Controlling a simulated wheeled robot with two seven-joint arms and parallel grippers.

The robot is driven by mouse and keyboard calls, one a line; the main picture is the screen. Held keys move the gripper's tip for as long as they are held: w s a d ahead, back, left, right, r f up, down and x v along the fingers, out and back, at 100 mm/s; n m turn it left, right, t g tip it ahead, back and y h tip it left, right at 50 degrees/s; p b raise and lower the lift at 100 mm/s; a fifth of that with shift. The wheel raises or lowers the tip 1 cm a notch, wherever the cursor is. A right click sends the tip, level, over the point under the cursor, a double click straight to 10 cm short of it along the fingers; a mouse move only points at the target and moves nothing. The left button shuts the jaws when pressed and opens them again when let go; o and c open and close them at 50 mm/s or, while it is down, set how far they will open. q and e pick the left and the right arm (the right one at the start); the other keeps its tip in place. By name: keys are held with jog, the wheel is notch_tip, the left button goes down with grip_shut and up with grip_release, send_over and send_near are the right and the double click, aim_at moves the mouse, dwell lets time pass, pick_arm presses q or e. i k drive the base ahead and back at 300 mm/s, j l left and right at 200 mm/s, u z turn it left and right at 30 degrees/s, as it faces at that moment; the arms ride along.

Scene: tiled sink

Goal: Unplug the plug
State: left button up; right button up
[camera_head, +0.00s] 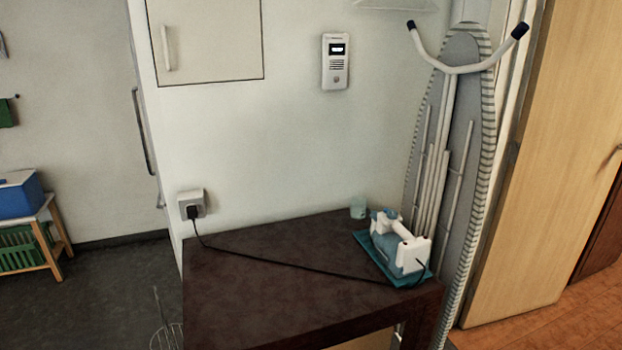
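A black plug (192,212) sits in a white wall socket (199,203) at the left end of the wall, just above the back left corner of the dark table. A black cord (285,264) runs from the plug down across the tabletop to a white and blue iron (400,246). The iron rests on a teal pad (364,241) at the right side of the table. Neither of my grippers shows in the head view.
The dark brown table (240,300) is mostly bare apart from the cord, the iron and a small clear cup (358,208). A folded ironing board (485,120) leans at the right. A wire object (166,335) stands low at the table's left. Open floor (105,285) lies left.

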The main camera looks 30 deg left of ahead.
aim_at(192, 213)
jog(key=u, duration=1.75)
jog(key=i+j+z, duration=0.1)
jog(key=j, duration=0.25)
jog(key=i+j+z, duration=0.1)
jog(key=i+j, duration=0.2)
jog(key=i+j+z, duration=0.1)
jog(key=j, duration=0.35)
jog(key=i+j+z, duration=0.1)
jog(key=j, duration=0.3)
jog(key=i, duration=0.1)
